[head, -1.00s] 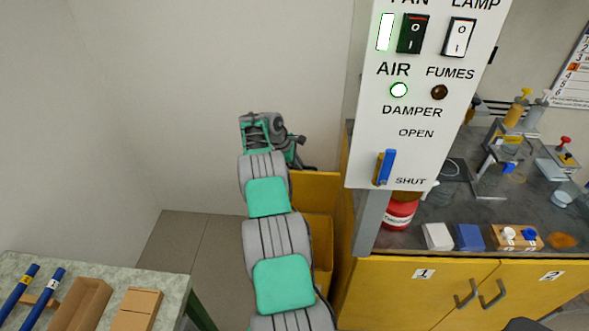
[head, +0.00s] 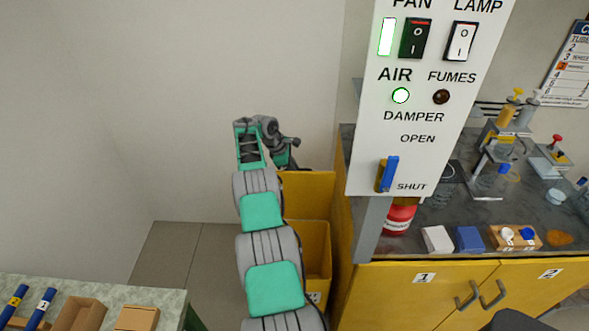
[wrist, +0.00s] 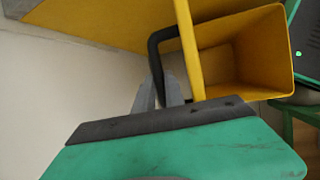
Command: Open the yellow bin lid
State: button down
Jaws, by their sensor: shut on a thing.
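The yellow bin (head: 316,270) stands on the floor left of the yellow cabinet. Its lid (head: 308,193) is raised, standing up at the back of the bin. My gripper (wrist: 160,92) is shut on the lid's black bar handle (wrist: 153,52); the grip point is partly hidden by the gripper body. In the head view my arm hides the gripper's fingers and part of the bin.
The yellow cabinet (head: 395,295) and its dark bench top stand close right of the bin. A white switch panel (head: 420,130) hangs in front of them. A pale wall is behind the bin. A green-topped table (head: 150,297) with boxes is at lower left. Bare floor lies between.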

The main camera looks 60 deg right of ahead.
jog(key=c, duration=1.6)
grip_release()
jog(key=shift+w+a, duration=0.2)
jog(key=shift+w, duration=0.2)
jog(key=shift+o, duration=1)
jog(key=shift+s+d, duration=0.2)
jog(key=shift+s, duration=0.15)
jog(key=v, duration=0.7)
jog(key=shift+a+r, duration=0.15)
jog(key=shift+r, duration=0.25)
